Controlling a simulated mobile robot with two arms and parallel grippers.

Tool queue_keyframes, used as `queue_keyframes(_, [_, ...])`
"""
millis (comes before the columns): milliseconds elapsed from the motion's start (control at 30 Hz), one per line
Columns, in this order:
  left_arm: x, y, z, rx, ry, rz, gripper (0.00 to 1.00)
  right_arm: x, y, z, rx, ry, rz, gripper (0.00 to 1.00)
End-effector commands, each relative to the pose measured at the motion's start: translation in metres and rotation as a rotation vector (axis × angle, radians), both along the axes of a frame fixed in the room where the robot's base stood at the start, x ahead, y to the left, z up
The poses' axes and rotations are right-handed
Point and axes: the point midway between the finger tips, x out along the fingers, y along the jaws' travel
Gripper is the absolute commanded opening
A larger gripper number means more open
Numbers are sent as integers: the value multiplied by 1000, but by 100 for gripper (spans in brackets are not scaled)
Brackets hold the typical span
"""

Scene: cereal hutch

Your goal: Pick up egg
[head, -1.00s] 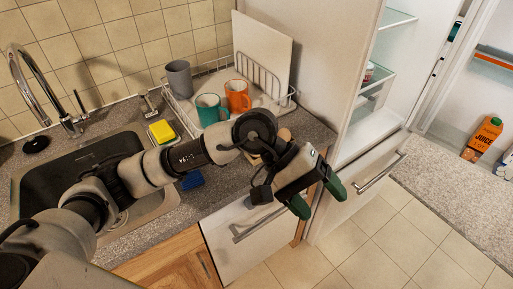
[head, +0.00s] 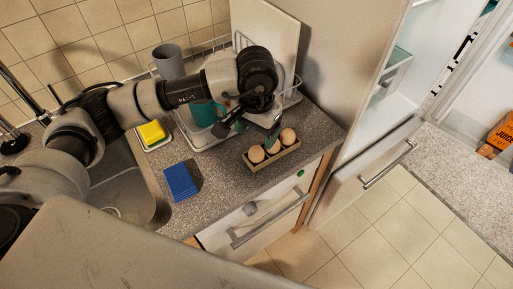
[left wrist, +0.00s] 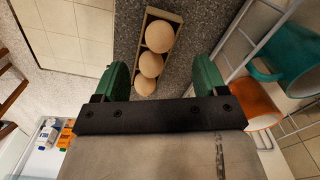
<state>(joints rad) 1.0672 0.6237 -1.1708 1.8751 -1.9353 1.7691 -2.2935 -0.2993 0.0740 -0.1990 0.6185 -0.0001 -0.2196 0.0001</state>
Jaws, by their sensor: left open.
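Three brown eggs sit in a row in a small wooden tray (head: 275,162) on the grey counter: a left egg (head: 257,154), a middle egg (head: 272,147) and a right egg (head: 288,136). My left gripper (head: 248,129) is open and empty, above and just behind the tray. In the left wrist view the eggs show ahead between the green fingertips, with one egg (left wrist: 145,86) nearest, another (left wrist: 150,64) in the middle and the third (left wrist: 161,37) farthest. The gripper appears apart from them. My right gripper is not in view.
A dish rack (head: 201,143) with a grey cup (head: 168,62) and teal mug (head: 203,113) stands close behind the gripper. An orange mug (left wrist: 256,104) shows in the left wrist view. A blue sponge (head: 181,181) lies left. The fridge (head: 375,120) stands right.

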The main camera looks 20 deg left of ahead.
Motion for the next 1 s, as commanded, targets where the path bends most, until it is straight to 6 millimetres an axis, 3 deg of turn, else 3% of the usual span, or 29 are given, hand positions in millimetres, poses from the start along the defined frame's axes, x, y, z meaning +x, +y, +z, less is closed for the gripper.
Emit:
queue_keyframes(67, [0,0,-8,0,2,0,72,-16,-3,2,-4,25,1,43])
queue_keyframes(167, [-1,0,-14,0,1,1,72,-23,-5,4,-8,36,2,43])
queue_keyframes(500, [-4,-1,-56,0,3,2,72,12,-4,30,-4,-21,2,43])
queue_keyframes(800, [-3,-1,-65,-1,-1,0,72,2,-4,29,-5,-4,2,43])
queue_keyframes(833, [-3,-1,-65,-1,-1,0,70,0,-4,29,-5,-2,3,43])
queue_keyframes(1000, [-3,-1,-65,-1,-1,0,44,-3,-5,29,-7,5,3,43])
